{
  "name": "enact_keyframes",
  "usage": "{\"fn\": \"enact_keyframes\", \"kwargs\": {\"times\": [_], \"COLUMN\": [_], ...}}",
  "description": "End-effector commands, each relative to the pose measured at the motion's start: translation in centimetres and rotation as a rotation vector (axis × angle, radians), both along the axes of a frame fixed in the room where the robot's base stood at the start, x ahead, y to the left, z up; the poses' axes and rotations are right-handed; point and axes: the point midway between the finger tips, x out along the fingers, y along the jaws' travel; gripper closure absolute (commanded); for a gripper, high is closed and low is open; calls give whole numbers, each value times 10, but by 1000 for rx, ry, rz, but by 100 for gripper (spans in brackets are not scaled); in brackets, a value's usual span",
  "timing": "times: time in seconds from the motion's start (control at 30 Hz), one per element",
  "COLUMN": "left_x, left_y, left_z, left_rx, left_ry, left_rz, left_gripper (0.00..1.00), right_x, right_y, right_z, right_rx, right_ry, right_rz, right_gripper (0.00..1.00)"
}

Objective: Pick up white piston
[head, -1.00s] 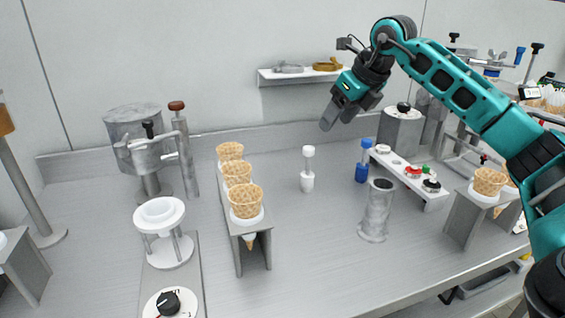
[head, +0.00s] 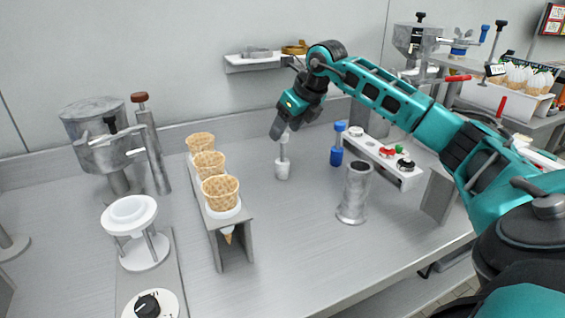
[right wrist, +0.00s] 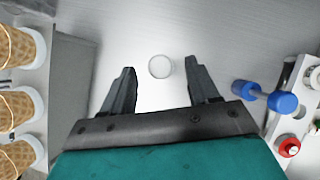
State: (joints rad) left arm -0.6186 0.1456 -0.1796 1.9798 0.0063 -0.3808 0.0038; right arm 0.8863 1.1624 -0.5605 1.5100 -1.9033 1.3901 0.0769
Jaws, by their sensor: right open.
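The white piston (head: 283,165) stands upright on the metal counter, with a wider white base, a thin stem and a white top. The top is partly hidden by my right gripper (head: 281,130) in the head view. My right gripper is just above the piston, pointing down. In the right wrist view the piston shows from above as a round white disc (right wrist: 160,67), between the two spread fingertips and slightly beyond them. The right gripper (right wrist: 160,80) is open and empty. My left gripper is not in view.
A blue piston (head: 337,150) stands to the right, and a metal cylinder (head: 355,195) stands in front of it. A holder (head: 232,222) with waffle cones is on the left. A rack (head: 410,178) with coloured knobs is at the right. Counter space around the white piston is clear.

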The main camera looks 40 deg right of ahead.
Motion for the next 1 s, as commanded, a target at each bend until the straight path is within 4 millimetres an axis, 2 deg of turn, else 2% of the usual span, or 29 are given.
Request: {"fn": "enact_keyframes", "kwargs": {"times": [0.1, 0.2, 0.43, 1.0], "left_x": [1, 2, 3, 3], "left_y": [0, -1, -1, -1], "left_z": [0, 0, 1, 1], "left_rx": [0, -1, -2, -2], "left_ry": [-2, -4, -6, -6], "left_rz": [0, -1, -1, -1], "left_gripper": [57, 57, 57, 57], "right_x": [8, 14, 15, 15], "right_y": [2, 2, 1, 1], "right_z": [-20, -29, -31, -30], "right_rx": [3, 1, -1, 0], "right_ry": [3, 0, 0, -1], "right_rz": [1, 2, 0, 1], "right_gripper": [40, 40, 40, 95]}}
